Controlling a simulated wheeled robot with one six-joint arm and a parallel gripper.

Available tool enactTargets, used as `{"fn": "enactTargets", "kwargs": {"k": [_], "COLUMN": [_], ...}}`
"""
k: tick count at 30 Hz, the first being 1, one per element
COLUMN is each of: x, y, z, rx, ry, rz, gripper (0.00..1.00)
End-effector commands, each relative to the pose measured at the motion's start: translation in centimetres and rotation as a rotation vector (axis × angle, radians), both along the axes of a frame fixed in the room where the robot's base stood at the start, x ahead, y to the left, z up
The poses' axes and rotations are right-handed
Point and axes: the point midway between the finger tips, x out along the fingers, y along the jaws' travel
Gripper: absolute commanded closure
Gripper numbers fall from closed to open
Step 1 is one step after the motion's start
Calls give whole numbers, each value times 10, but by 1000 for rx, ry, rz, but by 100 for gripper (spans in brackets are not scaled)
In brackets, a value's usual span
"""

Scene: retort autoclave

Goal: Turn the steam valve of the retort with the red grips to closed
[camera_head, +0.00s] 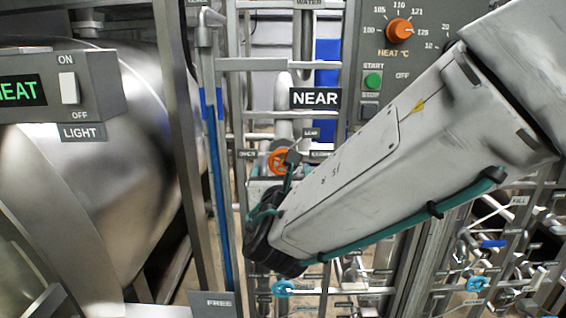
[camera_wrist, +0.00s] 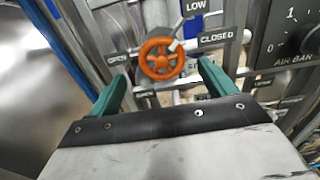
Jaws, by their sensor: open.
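An orange valve wheel (camera_wrist: 162,58) shows in the wrist view, with a plate reading OPEN (camera_wrist: 118,59) at its left and one reading CLOSED (camera_wrist: 217,37) at its right. A grey pointer or handle slants up from it, towards the LOW plate (camera_wrist: 196,6). My gripper (camera_wrist: 162,72) is open, its green fingers on either side of the wheel's lower part; I cannot tell whether they touch it. In the head view the wheel (camera_head: 277,163) shows beside my gripper (camera_head: 291,172), partly hidden by my arm. No red grips show; the door bar has blue grips (camera_head: 220,105).
A large steel retort (camera_head: 110,190) fills the left. A NEAR sign (camera_head: 315,98) hangs above the wheel. A panel with an orange HEAT knob (camera_head: 399,30) is at upper right. Pipes and small blue valves (camera_head: 283,288) crowd below. An air gauge (camera_wrist: 295,35) is right in the wrist view.

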Motion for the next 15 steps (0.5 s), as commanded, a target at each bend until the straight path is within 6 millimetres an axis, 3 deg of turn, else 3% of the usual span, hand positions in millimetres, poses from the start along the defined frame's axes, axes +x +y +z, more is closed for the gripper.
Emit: {"fn": "enactTargets", "kwargs": {"k": [9,15], "x": [50,60], "y": [-4,-4], "z": [0,0], "rx": [2,3], "ry": [0,2], "rz": [-5,-4], "gripper": [17,17]}}
